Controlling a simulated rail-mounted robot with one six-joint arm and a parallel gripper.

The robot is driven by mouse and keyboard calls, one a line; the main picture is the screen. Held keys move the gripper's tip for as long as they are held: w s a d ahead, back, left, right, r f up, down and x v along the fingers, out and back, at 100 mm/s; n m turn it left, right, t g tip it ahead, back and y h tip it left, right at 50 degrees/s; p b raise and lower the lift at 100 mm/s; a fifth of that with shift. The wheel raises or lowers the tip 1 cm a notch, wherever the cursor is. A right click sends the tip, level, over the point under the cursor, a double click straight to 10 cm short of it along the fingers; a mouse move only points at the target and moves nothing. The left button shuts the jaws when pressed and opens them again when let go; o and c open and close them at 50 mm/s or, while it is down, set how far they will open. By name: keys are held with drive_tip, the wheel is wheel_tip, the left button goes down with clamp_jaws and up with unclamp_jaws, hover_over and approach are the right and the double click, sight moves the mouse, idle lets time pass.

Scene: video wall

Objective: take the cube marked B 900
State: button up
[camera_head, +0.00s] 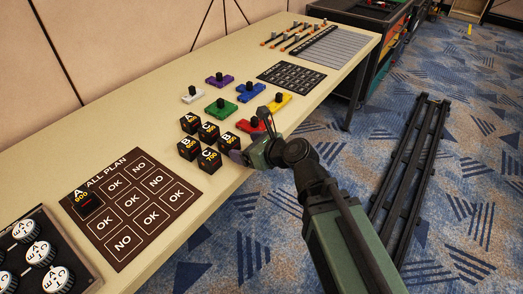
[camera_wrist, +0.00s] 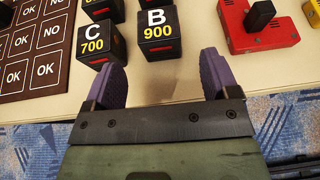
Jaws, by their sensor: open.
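The cube marked B 900 (camera_wrist: 158,34) is black with a red bar. In the wrist view it stands upright just beyond my gripper (camera_wrist: 162,68), roughly centred between the two purple fingers. My gripper is open and empty, with the cube apart from the fingers. In the head view the cube (camera_head: 228,142) is the rightmost of the cube group, near the table's front edge, with my gripper (camera_head: 238,155) close at its right. The cube C 700 (camera_wrist: 101,43) stands left of it, just beyond the left finger; it also shows in the head view (camera_head: 209,159).
Several more black cubes (camera_head: 189,123) stand close behind. A brown ALL PLAN card (camera_head: 145,207) with a cube A 900 (camera_head: 88,205) lies left. A red knobbed block (camera_wrist: 262,24) stands right, beside a yellow one (camera_wrist: 313,12). A black unit with white knobs (camera_head: 32,247) is at far left.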

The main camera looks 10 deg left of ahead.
sight(235, 143)
drive_tip(key=shift+w+a+f, duration=0.1)
drive_tip(key=shift+w+a, duration=0.15)
drive_tip(key=b+x, duration=0.2)
drive_tip(key=x, duration=0.5)
drive_tip(key=shift+s+b, duration=0.1)
drive_tip(key=shift+b, duration=0.3)
drive_tip(key=c, duration=1)
drive_tip(key=shift+c, duration=0.2)
drive_tip(key=shift+r, duration=0.25)
wheel_tip(235, 143, up, 20)
drive_tip(key=p, duration=2)
